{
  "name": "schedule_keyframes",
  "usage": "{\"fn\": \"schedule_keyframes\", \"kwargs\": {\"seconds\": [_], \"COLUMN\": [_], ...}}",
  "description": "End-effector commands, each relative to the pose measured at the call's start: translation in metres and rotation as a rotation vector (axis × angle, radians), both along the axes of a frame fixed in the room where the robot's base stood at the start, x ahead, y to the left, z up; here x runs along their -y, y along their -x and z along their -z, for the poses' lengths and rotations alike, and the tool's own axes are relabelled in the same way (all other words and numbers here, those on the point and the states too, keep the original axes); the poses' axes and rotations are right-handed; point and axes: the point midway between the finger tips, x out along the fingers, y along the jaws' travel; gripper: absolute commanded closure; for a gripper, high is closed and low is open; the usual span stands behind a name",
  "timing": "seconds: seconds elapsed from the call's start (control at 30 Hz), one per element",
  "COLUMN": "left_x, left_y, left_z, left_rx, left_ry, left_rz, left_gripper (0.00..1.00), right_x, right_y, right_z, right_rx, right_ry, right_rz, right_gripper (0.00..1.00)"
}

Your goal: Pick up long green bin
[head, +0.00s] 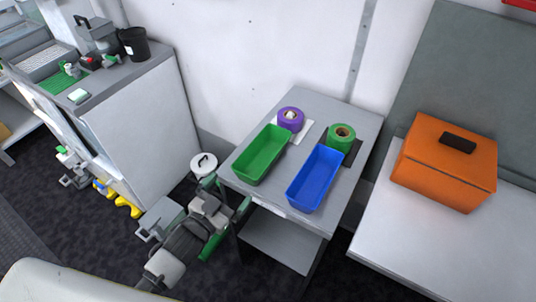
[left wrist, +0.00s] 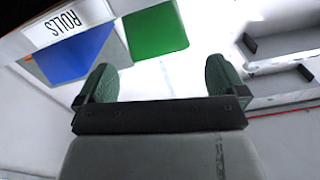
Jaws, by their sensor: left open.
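The long green bin (head: 260,155) is an open rectangular tray on the left half of a small grey table (head: 235,175). In the left wrist view, a green surface that looks like this bin (left wrist: 157,30) lies beyond the fingers, near the top. My left gripper (head: 226,196) is open and empty, just off the table's left front corner, to the lower left of the bin and apart from it. In the left wrist view its two green fingertips (left wrist: 160,75) stand wide apart. My right gripper is in neither view.
A blue bin (head: 316,178) stands right of the green one. Purple (head: 291,118) and green (head: 341,137) tape rolls sit behind. A white lidded bucket (head: 204,165) is left of the table; an orange case (head: 444,162) rests on the right bench. A wall stands behind.

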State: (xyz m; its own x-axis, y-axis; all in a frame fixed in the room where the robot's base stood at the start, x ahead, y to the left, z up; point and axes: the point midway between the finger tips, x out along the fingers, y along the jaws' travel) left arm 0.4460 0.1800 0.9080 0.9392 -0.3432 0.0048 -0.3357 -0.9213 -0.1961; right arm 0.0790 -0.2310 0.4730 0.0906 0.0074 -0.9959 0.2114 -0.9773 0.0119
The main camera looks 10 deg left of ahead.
Motion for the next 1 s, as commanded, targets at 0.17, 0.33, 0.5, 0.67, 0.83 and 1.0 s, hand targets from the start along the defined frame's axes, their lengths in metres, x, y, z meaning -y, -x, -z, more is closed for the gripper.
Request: {"fn": "schedule_keyframes", "kwargs": {"seconds": [0.17,0.33,0.5,0.67,0.83,1.0], "left_x": [0.010,0.014,0.024,0.032,0.035,0.035], "left_y": [-0.028,-0.040,-0.060,-0.080,-0.087,-0.086], "left_z": [-0.001,-0.001,-0.005,-0.003,-0.001,-0.001], "left_rx": [-0.001,-0.003,-0.002,-0.003,-0.004,-0.004], "left_ry": [0.001,0.000,0.000,0.000,0.000,0.000], "left_rz": [-0.001,-0.002,-0.002,-0.003,-0.002,-0.002], "left_gripper": [0.00,0.00,0.00,0.00,0.00,0.02], "right_x": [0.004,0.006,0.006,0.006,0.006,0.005], "right_y": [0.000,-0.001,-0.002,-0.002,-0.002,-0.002], "right_z": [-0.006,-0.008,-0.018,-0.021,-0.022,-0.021], "right_rx": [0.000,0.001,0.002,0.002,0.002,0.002], "right_ry": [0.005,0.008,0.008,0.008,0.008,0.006], "right_rz": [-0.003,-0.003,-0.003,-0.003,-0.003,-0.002], "right_gripper": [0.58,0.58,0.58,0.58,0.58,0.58]}}
